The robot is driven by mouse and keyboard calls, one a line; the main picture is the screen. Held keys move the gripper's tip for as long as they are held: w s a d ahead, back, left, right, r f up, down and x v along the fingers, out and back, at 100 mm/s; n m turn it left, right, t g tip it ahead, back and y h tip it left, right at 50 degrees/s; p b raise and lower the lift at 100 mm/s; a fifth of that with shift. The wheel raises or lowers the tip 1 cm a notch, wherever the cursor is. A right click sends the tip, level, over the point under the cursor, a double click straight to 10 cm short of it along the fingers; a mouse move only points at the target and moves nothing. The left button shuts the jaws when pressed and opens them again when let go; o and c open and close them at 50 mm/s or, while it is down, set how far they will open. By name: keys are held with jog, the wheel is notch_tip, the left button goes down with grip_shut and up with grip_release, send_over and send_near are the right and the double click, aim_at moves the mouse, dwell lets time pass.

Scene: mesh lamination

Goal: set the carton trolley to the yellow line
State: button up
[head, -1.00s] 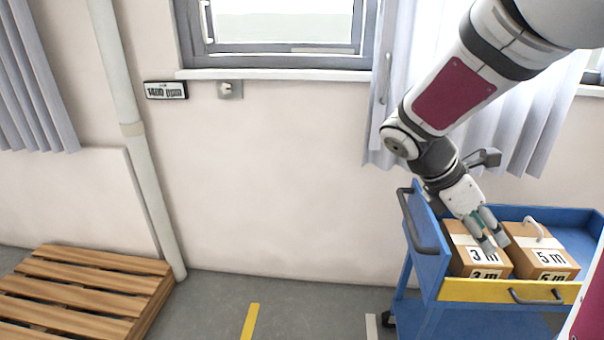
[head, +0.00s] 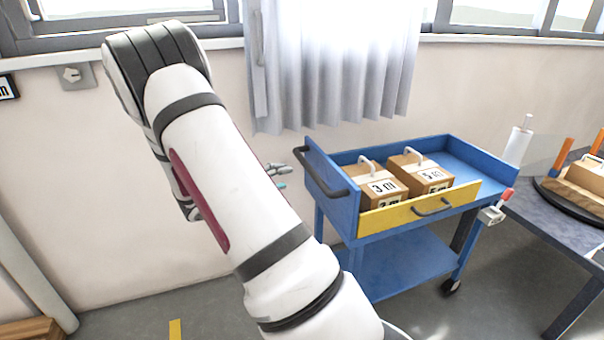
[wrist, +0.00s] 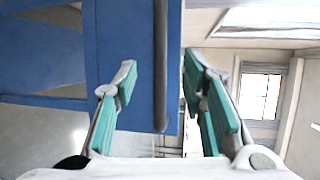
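The carton trolley (head: 400,268) is blue, with a yellow front panel and a dark handle (head: 320,180) on its left end. Two cartons, marked 3 m (head: 381,186) and 5 m (head: 428,177), sit in its top tray. My gripper (head: 280,176) is just left of the handle, partly hidden behind my arm. In the wrist view, my gripper (wrist: 162,82) is open, and the dark handle (wrist: 160,50) runs between its fingers in the picture, with a blue panel beside it. I cannot tell whether they touch. A short yellow line (head: 175,330) shows on the floor at the lower left.
A dark table (head: 560,225) with a round stand stands close to the trolley's right. A wooden pallet (head: 30,330) is at the lower left corner. The wall and curtain (head: 335,70) are behind. Grey floor is free left of the trolley.

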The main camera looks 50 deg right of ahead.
aim_at(307, 170)
jog(key=b+x, duration=0.2)
jog(key=x, duration=1)
jog(key=shift+c, duration=0.3)
grip_shut()
